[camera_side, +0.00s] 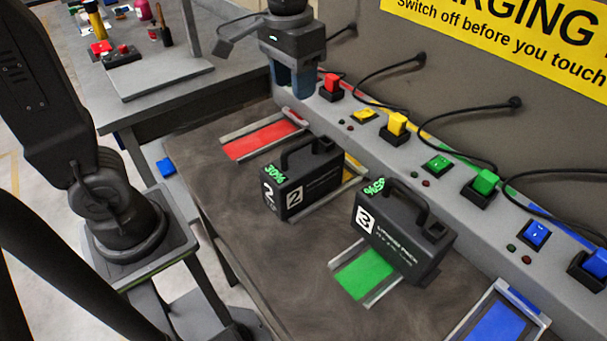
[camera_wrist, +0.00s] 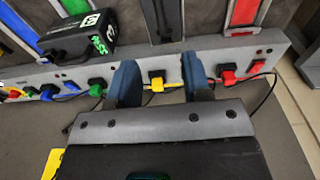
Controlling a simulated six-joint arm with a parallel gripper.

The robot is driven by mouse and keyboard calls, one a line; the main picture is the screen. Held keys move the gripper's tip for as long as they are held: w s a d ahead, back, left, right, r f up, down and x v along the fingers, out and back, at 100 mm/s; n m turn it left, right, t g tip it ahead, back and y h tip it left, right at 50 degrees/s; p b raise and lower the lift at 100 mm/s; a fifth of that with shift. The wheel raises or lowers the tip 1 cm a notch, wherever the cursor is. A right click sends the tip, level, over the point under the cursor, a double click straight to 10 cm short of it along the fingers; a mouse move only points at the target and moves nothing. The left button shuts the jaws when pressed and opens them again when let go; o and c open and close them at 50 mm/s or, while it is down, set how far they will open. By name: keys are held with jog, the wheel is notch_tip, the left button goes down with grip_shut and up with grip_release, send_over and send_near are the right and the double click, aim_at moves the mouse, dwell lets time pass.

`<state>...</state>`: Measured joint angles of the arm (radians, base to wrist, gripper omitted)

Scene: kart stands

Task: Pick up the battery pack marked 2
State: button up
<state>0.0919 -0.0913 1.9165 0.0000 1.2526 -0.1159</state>
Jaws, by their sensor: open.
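The battery pack marked 2 (camera_side: 303,180) is a black box with a top handle, a white 2 label and a green 30% readout. It stands upright on the yellow lane in the side view. My gripper (camera_side: 293,85) is open and empty, its blue fingers pointing down near the charging rail, behind and above the pack. In the wrist view the spread fingers (camera_wrist: 160,75) frame the yellow plug, with nothing between them. A dark shape at the top of that view may be pack 2; I cannot tell.
The battery pack marked 3 (camera_side: 403,232) stands on the green lane, to the right of pack 2; it also shows in the wrist view (camera_wrist: 78,38). The red lane (camera_side: 262,138) and blue lane (camera_side: 497,322) are empty. Plugs, switches and cables line the charging rail (camera_side: 415,150).

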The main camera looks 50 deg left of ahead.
aim_at(304, 140)
jog(key=shift+g, duration=0.4)
jog(key=f, duration=0.3)
jog(key=w+f, duration=0.1)
jog(key=f, duration=0.5)
jog(key=shift+w+d, duration=0.3)
jog(key=shift+w, duration=0.1)
jog(key=shift+a+f, duration=0.15)
jog(key=shift+f, duration=1.2)
jog(key=shift+a+f, duration=0.1)
jog(key=shift+f, duration=1.2)
grip_shut()
